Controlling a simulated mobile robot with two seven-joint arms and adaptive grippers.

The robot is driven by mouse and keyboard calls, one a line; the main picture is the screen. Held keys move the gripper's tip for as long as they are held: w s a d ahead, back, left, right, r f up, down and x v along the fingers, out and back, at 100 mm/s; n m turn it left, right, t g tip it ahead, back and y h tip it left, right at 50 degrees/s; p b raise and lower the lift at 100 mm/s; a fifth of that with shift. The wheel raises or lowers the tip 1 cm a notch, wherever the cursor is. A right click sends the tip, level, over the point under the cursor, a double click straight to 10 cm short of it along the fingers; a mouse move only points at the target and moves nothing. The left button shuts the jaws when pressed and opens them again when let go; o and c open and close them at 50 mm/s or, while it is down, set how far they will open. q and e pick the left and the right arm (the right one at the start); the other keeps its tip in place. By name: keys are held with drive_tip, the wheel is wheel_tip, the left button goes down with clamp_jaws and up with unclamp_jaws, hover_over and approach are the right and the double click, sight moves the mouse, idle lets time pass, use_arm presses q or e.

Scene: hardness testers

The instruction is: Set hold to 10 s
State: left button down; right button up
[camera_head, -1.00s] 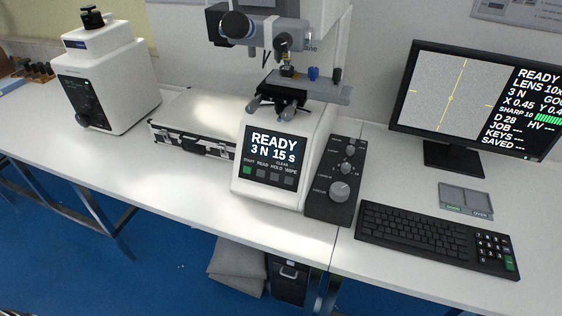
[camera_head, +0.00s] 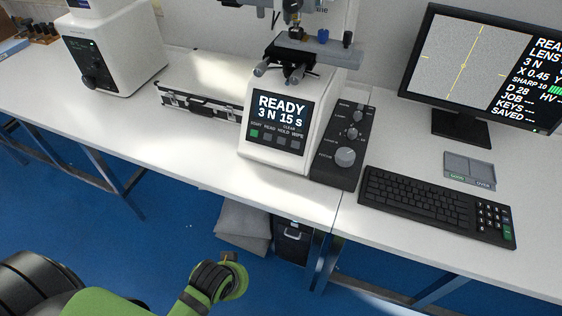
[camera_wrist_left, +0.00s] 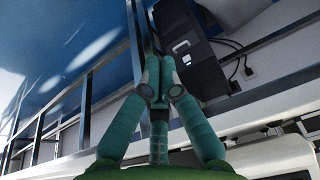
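In the head view the hardness tester (camera_head: 249,147) stands mid-table. Its screen (camera_head: 283,107) reads READY, 3 N 15 s. Below is a row of buttons: a green START button (camera_head: 254,133), then the grey READ button (camera_head: 267,137), HOLD button (camera_head: 281,141) and WIPE button (camera_head: 295,145). My green left arm comes in at the bottom left, low in front of the table; its gripper is not clearly seen there. In the left wrist view my left gripper (camera_wrist_left: 160,78) has its fingers drawn together, with nothing seen held. My right gripper is out of view.
A dark knob panel (camera_head: 345,150) adjoins the tester's right side. A keyboard (camera_head: 430,205), a GOOD/OVER pad (camera_head: 469,168) and a monitor (camera_head: 460,70) stand further right. A metal case (camera_head: 200,100) and another white machine (camera_head: 115,60) are left. The table's front left is clear.

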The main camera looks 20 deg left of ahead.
use_arm(q)
drive_tip(key=w+a+r+t, duration=0.1)
drive_tip(key=w+r+t, duration=0.2)
drive_tip(key=w+r, duration=0.3)
drive_tip(key=m+t+y, duration=0.1)
drive_tip(key=t, duration=0.6)
approach(281, 141)
drive_tip(key=s+a+f, duration=0.3)
drive_tip(key=s+f, duration=0.3)
drive_tip(key=s, duration=0.1)
drive_tip(key=w+d+r+m+t+h, duration=0.2)
drive_tip(key=w+r+m+t+h, duration=0.2)
drive_tip(key=r+t, duration=0.3)
drive_tip(key=shift+w+r+m, duration=0.45)
drive_tip(key=shift+r+m, duration=0.15)
drive_tip(key=shift+r, duration=0.05)
drive_tip(key=w+f+b, duration=0.4)
drive_tip(key=w+b, duration=0.2)
drive_tip(key=w, duration=0.1)
drive_tip(key=shift+w+f, duration=0.3)
drive_tip(key=shift+d, duration=0.1)
